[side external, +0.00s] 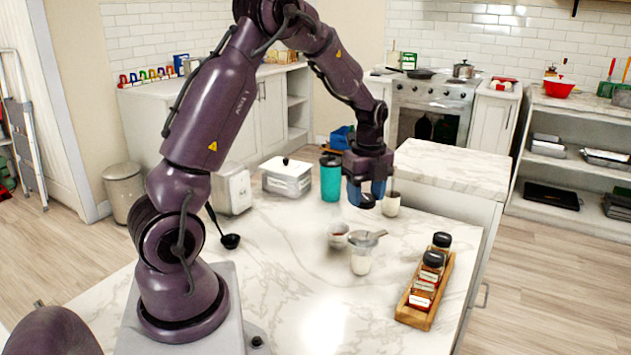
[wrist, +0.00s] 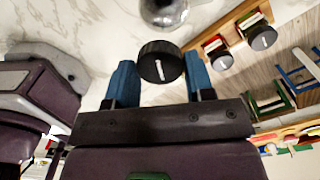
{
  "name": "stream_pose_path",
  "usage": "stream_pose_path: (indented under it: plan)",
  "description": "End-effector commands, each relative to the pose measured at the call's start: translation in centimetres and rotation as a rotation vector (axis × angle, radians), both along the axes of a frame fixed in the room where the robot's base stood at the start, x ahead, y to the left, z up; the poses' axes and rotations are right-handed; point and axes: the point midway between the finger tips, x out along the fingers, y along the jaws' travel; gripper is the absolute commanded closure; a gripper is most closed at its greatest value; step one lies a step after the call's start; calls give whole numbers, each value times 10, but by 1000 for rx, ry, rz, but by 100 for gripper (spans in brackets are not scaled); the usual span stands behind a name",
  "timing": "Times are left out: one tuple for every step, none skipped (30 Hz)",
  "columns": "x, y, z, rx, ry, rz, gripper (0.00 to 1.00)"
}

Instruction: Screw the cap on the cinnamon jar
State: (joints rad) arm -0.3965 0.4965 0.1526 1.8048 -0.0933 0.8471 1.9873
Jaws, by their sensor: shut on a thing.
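A wooden rack (side external: 411,317) holds small spice jars in a row. The front jar (side external: 421,293) has reddish contents and appears to have no black cap. The labels are too small to read, so I cannot confirm which is cinnamon. My gripper is apart from the rack.

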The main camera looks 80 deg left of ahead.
Motion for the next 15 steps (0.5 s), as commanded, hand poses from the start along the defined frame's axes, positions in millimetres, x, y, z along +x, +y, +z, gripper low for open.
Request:
stream_pose_path:
  plan:
    - [17, -24, -1, 0, 1, -77, 75]
    - [24, -36, -1, 0, 1, -115, 75]
    - [34, -51, 0, 0, 1, -163, 75]
    - [40, -62, 0, 0, 0, -196, 75]
    - [45, -73, -1, 0, 1, -227, 75]
    - [51, -86, -1, 0, 2, -263, 75]
    - [55, -95, -1, 0, 1, -288, 75]
    - [58, -102, -1, 0, 1, -309, 75]
    - [62, -112, -1, 0, 1, -337, 75]
    - [64, -119, -1, -1, 1, -355, 75]
    - [66, -125, -1, -1, 1, -373, 75]
    - [68, -133, -1, -2, 1, -392, 75]
    - [70, -138, -1, -2, 1, -407, 75]
    - [71, -143, -1, -2, 1, -421, 75]
    - [73, -150, -1, -2, 1, -438, 75]
